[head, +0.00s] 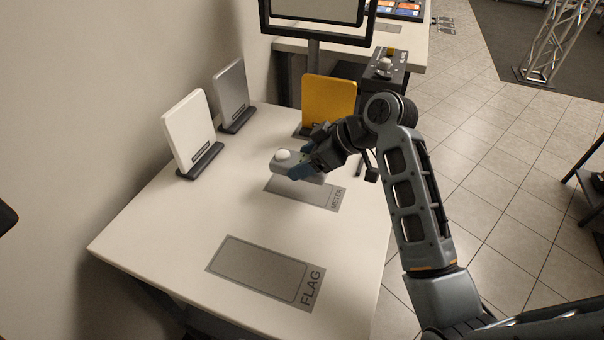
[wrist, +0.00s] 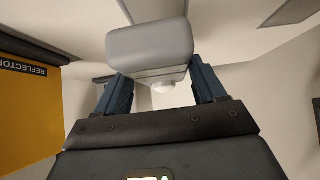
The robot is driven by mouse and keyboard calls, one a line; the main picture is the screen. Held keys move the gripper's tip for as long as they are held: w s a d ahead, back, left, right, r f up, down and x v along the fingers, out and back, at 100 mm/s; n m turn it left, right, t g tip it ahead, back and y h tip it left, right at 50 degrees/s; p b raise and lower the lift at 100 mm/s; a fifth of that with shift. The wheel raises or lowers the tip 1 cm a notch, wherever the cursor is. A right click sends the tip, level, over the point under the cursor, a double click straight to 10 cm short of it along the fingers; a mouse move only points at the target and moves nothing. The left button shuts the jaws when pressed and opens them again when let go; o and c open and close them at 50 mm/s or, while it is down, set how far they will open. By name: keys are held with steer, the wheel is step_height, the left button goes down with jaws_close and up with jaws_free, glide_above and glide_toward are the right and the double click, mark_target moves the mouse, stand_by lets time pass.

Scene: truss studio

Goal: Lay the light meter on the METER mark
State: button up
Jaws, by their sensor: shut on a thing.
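The light meter (head: 290,163) is a small grey block with a white dome, seen in the head view above the far part of the METER mark. My gripper (head: 304,170) is shut on it from the right. In the wrist view the meter (wrist: 150,45) sits between the two blue fingers of my gripper (wrist: 160,85). The METER mark (head: 325,193) is a grey rectangle on the white table, partly hidden by the meter and gripper. The meter appears slightly above the table; I cannot tell the exact gap.
On the white table (head: 185,240), a yellow reflector panel (head: 328,100) stands behind the gripper; it also shows in the wrist view (wrist: 30,105). A white panel (head: 188,130) and a grey panel (head: 232,92) stand at the left. The FLAG mark (head: 260,270) in front is empty.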

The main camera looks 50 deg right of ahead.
mark_target(303, 189)
steer(key=shift+w+a+f, duration=0.1)
steer(key=shift+a+f, duration=0.25)
steer(key=shift+a, duration=0.1)
steer(key=shift+f, duration=1.9)
steer(key=shift+f, duration=0.25)
steer(key=o, duration=1.2)
steer(key=shift+o, duration=0.2)
steer(key=shift+r, duration=0.1)
steer(key=shift+r, duration=0.25)
steer(key=v, duration=1.2)
